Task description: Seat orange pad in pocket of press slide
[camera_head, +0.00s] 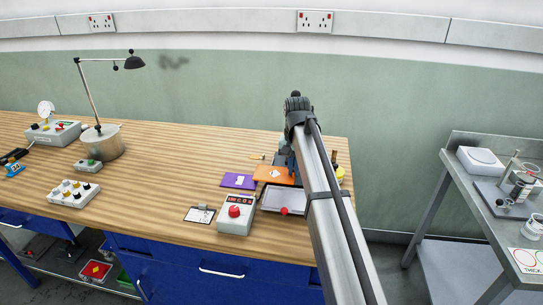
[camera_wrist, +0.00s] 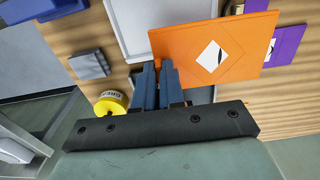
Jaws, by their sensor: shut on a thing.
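The orange pad (camera_head: 274,174) is a flat orange sheet with a white four-sided mark. It shows large in the wrist view (camera_wrist: 240,60), its left edge at my fingertips. My gripper (camera_wrist: 157,68) has dark blue fingers close together, shut at that edge; the exact contact is small and partly hidden. In the head view my arm covers most of the gripper. I cannot tell whether the pad is clear of the bench. I cannot make out the press slide or its pocket for certain.
A grey tray (camera_head: 290,200) lies in front of the pad and a purple sheet (camera_head: 238,181) to its left. A box with a red button (camera_head: 235,214) stands at the bench's front. A yellow round thing (camera_wrist: 111,102) and a grey block (camera_wrist: 90,64) are near my fingers.

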